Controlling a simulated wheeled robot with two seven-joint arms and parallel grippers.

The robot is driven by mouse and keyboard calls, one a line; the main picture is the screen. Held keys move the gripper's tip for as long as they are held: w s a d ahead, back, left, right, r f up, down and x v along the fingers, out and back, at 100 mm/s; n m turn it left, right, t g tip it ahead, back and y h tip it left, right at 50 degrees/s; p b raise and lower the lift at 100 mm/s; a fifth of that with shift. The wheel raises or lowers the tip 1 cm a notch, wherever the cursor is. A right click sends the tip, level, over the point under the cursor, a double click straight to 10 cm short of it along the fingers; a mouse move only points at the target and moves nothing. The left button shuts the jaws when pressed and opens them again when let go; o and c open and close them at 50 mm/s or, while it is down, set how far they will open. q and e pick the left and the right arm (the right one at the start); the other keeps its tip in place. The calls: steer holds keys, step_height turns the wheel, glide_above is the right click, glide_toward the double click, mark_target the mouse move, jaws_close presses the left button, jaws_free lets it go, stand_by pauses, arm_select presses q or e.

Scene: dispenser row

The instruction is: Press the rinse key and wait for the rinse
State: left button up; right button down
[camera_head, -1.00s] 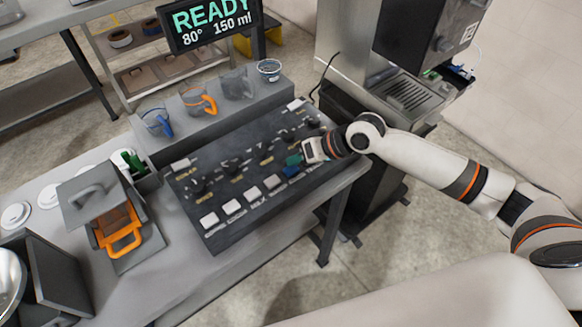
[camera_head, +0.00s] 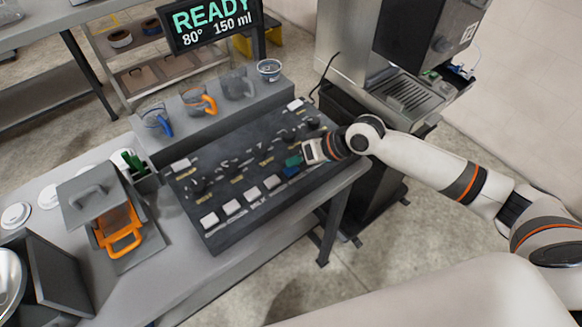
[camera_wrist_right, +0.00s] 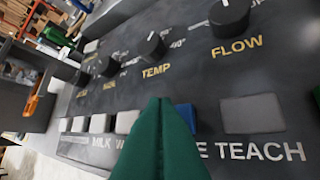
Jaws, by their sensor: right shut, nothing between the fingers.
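The dark control panel (camera_head: 228,180) lies on the bench, with a front row of pale keys, one blue key (camera_head: 290,171) and several black knobs. My right gripper (camera_head: 293,160) is shut and empty, its green fingers over the panel at the blue key. In the right wrist view the shut green fingers (camera_wrist_right: 165,106) cover part of the blue key (camera_wrist_right: 187,114) and its label, of which only a final E shows. I cannot tell whether the fingertips touch the key. The display (camera_head: 210,22) reads READY, 80°, 150 ml. My left gripper is out of view.
A pale key labelled TEACH (camera_wrist_right: 252,115) is right of the blue one. A FLOW knob (camera_wrist_right: 230,17) and a TEMP knob (camera_wrist_right: 152,46) stand behind the keys. Clear jugs (camera_head: 198,101) stand on the raised shelf (camera_head: 222,118). A steel machine (camera_head: 346,45) stands behind my right arm.

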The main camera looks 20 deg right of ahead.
mark_target(296, 170)
steer(key=shift+f, duration=0.2)
steer(key=shift+f, duration=0.5)
stand_by(0.8)
steer(key=shift+r, duration=0.1)
steer(key=shift+r+p, duration=0.8)
steer(key=shift+p, duration=0.15)
steer(key=shift+r, duration=0.1)
step_height(296, 170, up, 5)
steer(key=p, duration=0.5)
